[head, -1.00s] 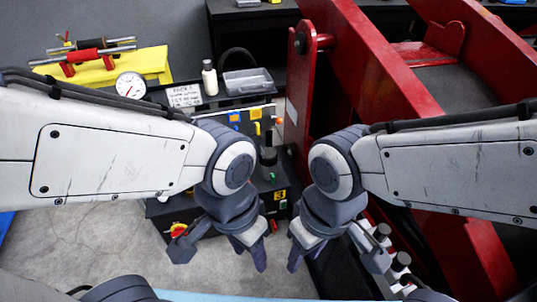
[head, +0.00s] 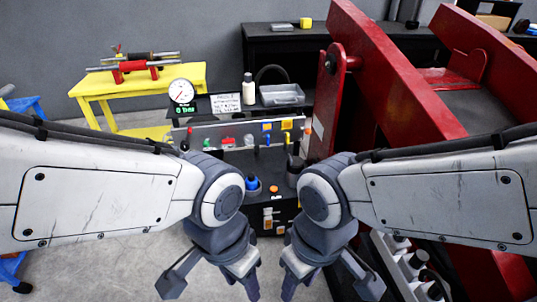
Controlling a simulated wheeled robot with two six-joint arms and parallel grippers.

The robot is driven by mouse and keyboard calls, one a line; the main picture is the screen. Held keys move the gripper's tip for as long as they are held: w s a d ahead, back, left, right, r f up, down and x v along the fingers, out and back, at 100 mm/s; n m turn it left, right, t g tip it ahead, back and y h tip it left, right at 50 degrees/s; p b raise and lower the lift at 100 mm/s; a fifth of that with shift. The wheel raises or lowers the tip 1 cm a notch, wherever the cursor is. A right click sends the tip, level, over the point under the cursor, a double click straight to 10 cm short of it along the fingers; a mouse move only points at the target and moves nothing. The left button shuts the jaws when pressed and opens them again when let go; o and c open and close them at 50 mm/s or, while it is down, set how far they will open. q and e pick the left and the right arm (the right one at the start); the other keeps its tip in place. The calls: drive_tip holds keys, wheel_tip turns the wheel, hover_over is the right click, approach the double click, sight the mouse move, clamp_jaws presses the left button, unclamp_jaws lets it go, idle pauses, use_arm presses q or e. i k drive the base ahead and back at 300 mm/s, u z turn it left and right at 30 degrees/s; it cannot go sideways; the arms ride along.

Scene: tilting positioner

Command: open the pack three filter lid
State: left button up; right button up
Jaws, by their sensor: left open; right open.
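I cannot pick out a lid marked as the pack three filter lid. The dark cabinet (head: 282,222) in the middle carries small coloured parts and a blue-topped round part (head: 252,183), with orange and white labels on its front. My arms hide parts of it. A pale rack (head: 397,267) with several dark-capped cylinders is at the lower right, partly behind my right gripper. My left gripper (head: 246,280) and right gripper (head: 295,278) are side by side low in the head view, in front of the cabinet. Both are open, with nothing visible between their fingers.
A large red tilting frame (head: 395,75) fills the right side. A gauge (head: 181,92), a white bottle (head: 249,88) and a grey tray (head: 282,95) stand behind the cabinet's panel. A yellow bench (head: 150,84) is at the back left. Grey floor shows at the lower left.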

sight(295, 164)
drive_tip(key=u, duration=0.15)
drive_tip(key=i, duration=1)
drive_tip(key=z, duration=0.4)
